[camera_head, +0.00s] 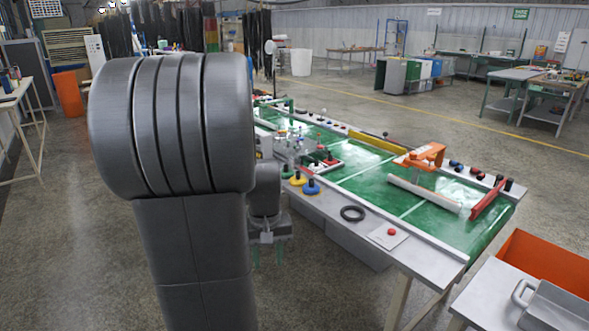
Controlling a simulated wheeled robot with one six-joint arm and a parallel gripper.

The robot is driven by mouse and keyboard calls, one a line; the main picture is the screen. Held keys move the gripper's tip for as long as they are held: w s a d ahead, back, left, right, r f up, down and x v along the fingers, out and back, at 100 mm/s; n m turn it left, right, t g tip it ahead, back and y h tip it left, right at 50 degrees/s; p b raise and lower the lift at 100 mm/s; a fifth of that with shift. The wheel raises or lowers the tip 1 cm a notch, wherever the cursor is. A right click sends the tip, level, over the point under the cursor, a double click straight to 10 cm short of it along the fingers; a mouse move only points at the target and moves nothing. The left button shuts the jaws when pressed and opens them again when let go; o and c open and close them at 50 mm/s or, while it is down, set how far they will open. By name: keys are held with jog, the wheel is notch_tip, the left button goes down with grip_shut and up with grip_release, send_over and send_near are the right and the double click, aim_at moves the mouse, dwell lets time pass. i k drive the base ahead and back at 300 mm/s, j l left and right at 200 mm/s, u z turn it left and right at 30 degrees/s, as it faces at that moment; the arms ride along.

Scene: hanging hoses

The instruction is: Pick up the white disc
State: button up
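I cannot clearly make out a white disc on the table. A small round pale shape (269,47) stands on a thin pole behind the table; I cannot tell if it is the disc. My gripper (268,257) hangs pointing down beside the near edge of the table, left of the black ring. Its two greenish fingers are apart with nothing seen between them. My large grey arm link hides the left part of the scene and perhaps part of the table.
The long green-topped table (400,205) carries a black ring (353,213), a white plate with a red button (388,235), blue and yellow bases, a white tube (424,193) and an orange bracket (420,156). An orange bin (540,262) stands front right. Open floor lies beyond the table.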

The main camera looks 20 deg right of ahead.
aim_at(315, 167)
jog(key=i+z, duration=0.2)
jog(key=z, duration=0.2)
jog(key=i+z, duration=0.2)
jog(key=z, duration=0.2)
jog(key=i+j+z, duration=0.15)
jog(key=z, duration=0.25)
jog(key=i+j+z, duration=0.15)
jog(key=i+j, duration=0.25)
jog(key=i+j+z, duration=0.1)
jog(key=i+j, duration=0.25)
jog(key=i+j+z, duration=0.15)
jog(key=i+j, duration=0.2)
jog(key=j, duration=0.15)
jog(key=i+j+z, duration=0.15)
jog(key=i+j, duration=0.2)
jog(key=j, duration=0.15)
jog(key=i+j, duration=0.3)
jog(key=j, duration=0.15)
jog(key=i+j, duration=0.3)
jog(key=j, duration=0.2)
